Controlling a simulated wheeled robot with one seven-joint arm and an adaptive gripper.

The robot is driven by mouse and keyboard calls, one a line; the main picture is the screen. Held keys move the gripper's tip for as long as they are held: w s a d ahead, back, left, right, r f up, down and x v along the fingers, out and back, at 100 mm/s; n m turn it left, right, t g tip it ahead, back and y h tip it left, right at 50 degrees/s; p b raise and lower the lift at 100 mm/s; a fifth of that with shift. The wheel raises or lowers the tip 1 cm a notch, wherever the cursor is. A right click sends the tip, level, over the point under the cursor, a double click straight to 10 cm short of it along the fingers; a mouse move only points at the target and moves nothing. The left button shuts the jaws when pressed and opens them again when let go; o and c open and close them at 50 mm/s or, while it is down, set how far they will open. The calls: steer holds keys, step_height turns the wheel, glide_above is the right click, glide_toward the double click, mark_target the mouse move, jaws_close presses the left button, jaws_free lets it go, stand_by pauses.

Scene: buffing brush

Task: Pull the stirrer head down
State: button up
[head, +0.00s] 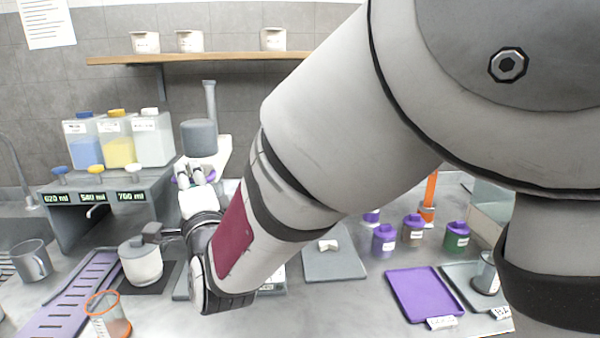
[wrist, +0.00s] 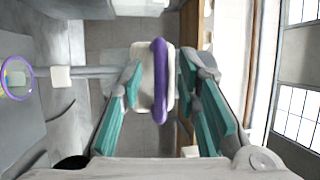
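The stirrer stands at the back left of the bench in the head view, with a grey post (head: 210,100), a dark grey motor housing (head: 200,138) and a white head part (head: 222,150). A purple handle (wrist: 161,80) with a white block behind it shows in the middle of the wrist view. My gripper (head: 190,175) is at the front of the stirrer head. In the wrist view my gripper (wrist: 160,85) has its teal-padded fingers on either side of the handle, apart from the purple part. My arm hides the stirrer's lower part in the head view.
A grey dispenser stand (head: 105,190) with several coloured containers stands left of the stirrer. A white pot (head: 141,262) and an orange-rimmed beaker (head: 110,315) stand in front. A purple-rimmed vessel (wrist: 15,78) shows at the wrist view's left. A shelf (head: 190,57) hangs above.

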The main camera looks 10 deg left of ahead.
steer(key=shift+w+a, duration=0.1)
steer(key=shift+c, duration=0.6)
jaws_close()
steer(key=shift+f, duration=0.1)
